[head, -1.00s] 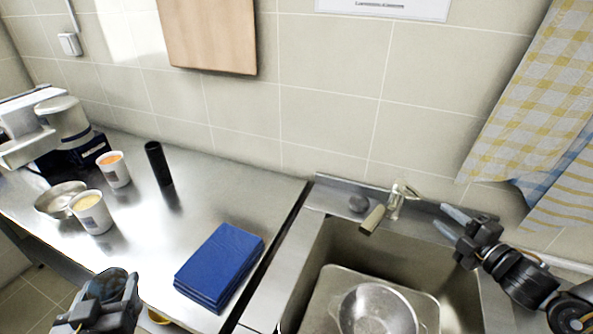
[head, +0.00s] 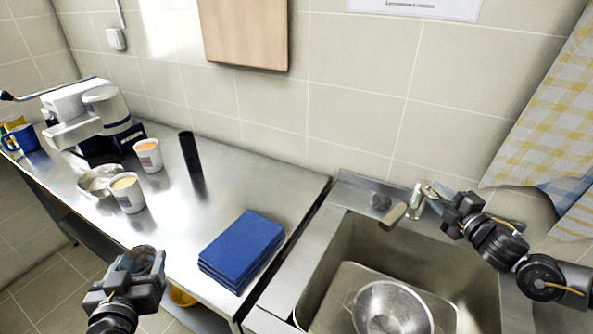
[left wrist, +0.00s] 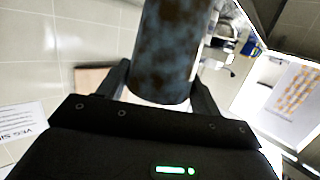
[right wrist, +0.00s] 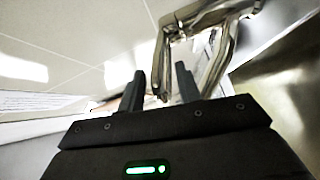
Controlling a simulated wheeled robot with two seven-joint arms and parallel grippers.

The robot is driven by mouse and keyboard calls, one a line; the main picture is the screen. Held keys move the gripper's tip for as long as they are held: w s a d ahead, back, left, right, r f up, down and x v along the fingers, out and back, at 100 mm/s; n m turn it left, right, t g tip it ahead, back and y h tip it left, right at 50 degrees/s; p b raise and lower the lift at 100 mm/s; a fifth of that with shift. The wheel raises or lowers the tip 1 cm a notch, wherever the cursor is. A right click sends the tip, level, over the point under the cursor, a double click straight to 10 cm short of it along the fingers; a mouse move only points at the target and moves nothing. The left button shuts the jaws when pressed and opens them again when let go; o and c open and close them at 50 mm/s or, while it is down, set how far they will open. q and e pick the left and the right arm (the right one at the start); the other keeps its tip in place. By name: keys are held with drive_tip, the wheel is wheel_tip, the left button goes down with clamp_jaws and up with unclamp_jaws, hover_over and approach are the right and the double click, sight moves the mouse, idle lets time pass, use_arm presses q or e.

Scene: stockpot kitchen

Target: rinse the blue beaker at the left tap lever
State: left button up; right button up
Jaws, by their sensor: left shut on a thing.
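The blue beaker (left wrist: 168,50), covered in brown blotches, is between the fingers of my left gripper (left wrist: 165,88), which is shut on it. In the head view the beaker (head: 150,260) and left gripper (head: 140,272) are low on the left, in front of the counter and away from the sink. The tap (head: 395,215) stands at the sink's back edge; it also shows in the right wrist view (right wrist: 222,55). My right gripper (head: 445,203) is at the tap's lever side. Its fingers (right wrist: 160,82) are apart, with metal showing between them; contact is unclear.
The sink (head: 345,250) holds a metal colander (head: 390,308). Folded blue cloths (head: 242,250) lie on the counter left of it. Further left are two cups (head: 127,193) (head: 148,155), a metal bowl (head: 97,180), a black cylinder (head: 190,152) and a white machine (head: 95,115).

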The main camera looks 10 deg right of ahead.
drive_tip(key=shift+w, duration=0.4)
drive_tip(key=shift+w, duration=0.1)
